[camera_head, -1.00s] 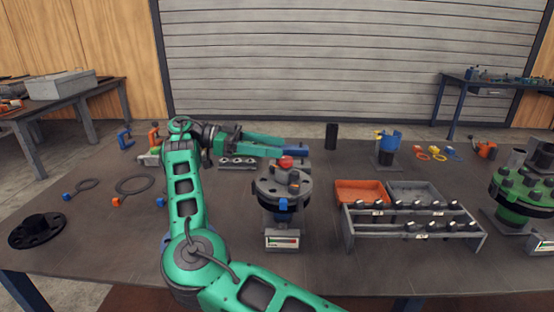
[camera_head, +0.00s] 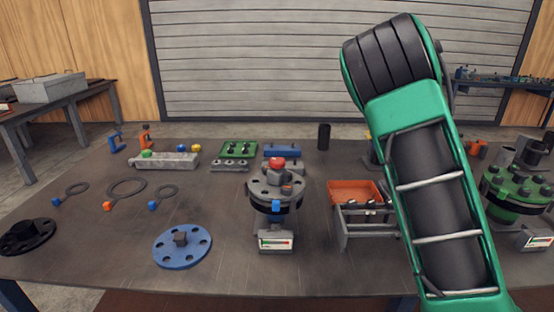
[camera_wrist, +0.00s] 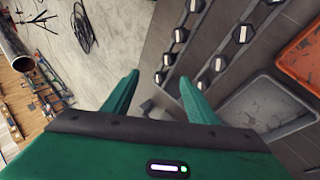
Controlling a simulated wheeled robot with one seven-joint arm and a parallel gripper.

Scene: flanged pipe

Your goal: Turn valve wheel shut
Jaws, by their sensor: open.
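No spoked hand wheel is plainly visible, and I cannot tell which part is the valve wheel. A grey flanged pipe assembly (camera_head: 262,190) stands upright mid-table in the head view. It has a red part (camera_head: 277,163) on top, a blue part (camera_head: 276,206) in front and a gauge plate (camera_head: 275,242) at its foot. My gripper (camera_wrist: 157,88) shows in the wrist view, its two green fingers apart with nothing between them. It hangs over the area beside the bolt rack (camera_wrist: 216,66). In the head view my arm hides the gripper and part of the table's right side.
A green flanged assembly (camera_head: 520,188) stands at the far right. An orange tray (camera_head: 352,192) is behind the rack; a grey tray (camera_wrist: 262,102) shows in the wrist view. A blue flange disc (camera_head: 182,247) and several rings lie left.

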